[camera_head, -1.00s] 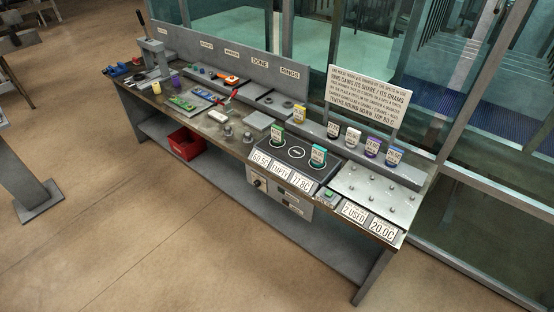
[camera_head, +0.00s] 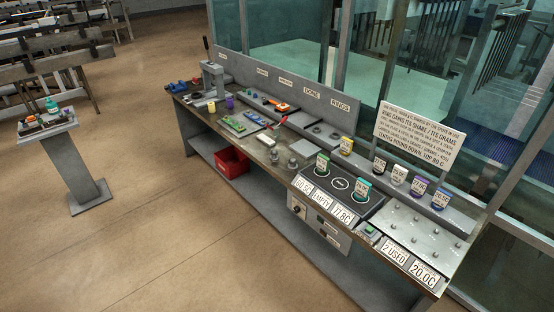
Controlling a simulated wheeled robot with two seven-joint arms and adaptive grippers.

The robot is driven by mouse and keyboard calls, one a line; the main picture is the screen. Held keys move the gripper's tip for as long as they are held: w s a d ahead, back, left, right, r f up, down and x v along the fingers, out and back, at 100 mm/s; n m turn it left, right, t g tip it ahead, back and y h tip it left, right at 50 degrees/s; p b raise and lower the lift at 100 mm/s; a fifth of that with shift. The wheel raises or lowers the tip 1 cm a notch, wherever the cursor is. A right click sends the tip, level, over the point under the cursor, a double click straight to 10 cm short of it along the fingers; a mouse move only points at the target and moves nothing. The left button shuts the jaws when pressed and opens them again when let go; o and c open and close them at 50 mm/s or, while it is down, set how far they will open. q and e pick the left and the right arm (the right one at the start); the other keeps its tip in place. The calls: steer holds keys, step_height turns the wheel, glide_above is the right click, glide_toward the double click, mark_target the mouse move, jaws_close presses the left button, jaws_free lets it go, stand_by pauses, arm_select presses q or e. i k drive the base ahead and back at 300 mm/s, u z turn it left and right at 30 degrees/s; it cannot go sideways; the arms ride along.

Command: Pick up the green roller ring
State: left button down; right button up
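A green ring-like piece with a white tag (camera_head: 322,162) stands on the left spot of the black heating plate (camera_head: 343,198) on the workbench. A teal one with a white tag (camera_head: 364,188) stands on the right spot of the same plate. The middle spot between them is bare. The pieces are small, so I cannot tell for sure which is the green roller ring. Neither of my grippers is in view.
The long workbench (camera_head: 262,150) runs from back left to front right. A pedestal (camera_head: 75,165) at left holds small items, one teal (camera_head: 52,106). A red bin (camera_head: 231,162) sits under the bench. Open floor lies in front.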

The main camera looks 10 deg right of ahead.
mark_target(323, 164)
steer(key=u, duration=0.65)
steer(key=i, duration=2.35)
steer(key=z, duration=1.3)
steer(key=i, duration=0.8)
steer(key=z, duration=0.8)
